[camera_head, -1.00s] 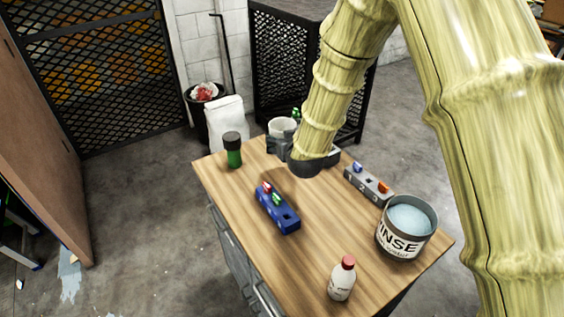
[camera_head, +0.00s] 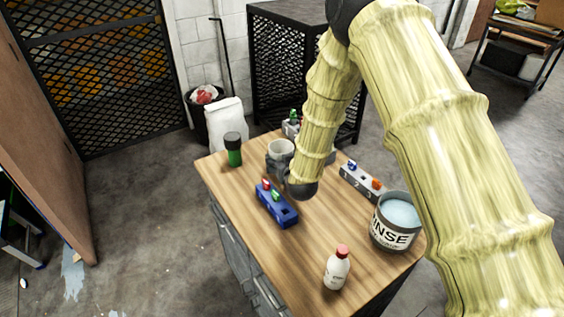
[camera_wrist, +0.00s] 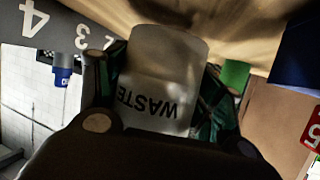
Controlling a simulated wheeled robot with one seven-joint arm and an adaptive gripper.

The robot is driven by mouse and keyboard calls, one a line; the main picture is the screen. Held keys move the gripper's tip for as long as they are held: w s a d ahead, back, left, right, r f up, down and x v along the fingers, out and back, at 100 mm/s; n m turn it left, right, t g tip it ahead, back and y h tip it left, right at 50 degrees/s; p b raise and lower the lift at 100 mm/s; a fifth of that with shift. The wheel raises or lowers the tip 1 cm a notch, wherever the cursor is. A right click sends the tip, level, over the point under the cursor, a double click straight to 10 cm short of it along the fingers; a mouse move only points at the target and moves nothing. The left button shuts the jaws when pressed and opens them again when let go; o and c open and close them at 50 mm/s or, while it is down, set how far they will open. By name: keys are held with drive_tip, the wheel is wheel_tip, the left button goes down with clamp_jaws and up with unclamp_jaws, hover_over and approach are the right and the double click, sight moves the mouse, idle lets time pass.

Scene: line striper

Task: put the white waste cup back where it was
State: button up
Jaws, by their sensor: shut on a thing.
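The white waste cup (camera_head: 281,147) is near the back left part of the wooden table, between the green jar and my arm. In the wrist view the cup (camera_wrist: 165,75) fills the middle, and its WASTE lettering appears upside down. My gripper (camera_head: 279,160) is shut on the cup, with a finger on either side of it. My arm hides part of the table behind the gripper. I cannot tell whether the cup's base touches the tabletop.
A blue rack (camera_head: 276,206) stands close in front of the gripper. A green jar (camera_head: 233,149) is left, and a grey numbered rack (camera_head: 361,181) right. The RINSE pot (camera_head: 394,222) and red-capped bottle (camera_head: 337,268) stand nearer.

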drive_tip(key=shift+s+f, duration=0.15)
drive_tip(key=shift+f, duration=0.1)
drive_tip(key=shift+w+f, duration=0.4)
drive_tip(key=shift+f, duration=0.2)
drive_tip(key=shift+s+r, duration=0.1)
drive_tip(key=shift+f, duration=0.2)
drive_tip(key=o, duration=1.3)
drive_tip(key=shift+r, duration=0.1)
drive_tip(key=shift+r, duration=0.15)
drive_tip(key=b+v, duration=0.2)
drive_tip(key=v, duration=1)
drive_tip(key=shift+b, duration=0.35)
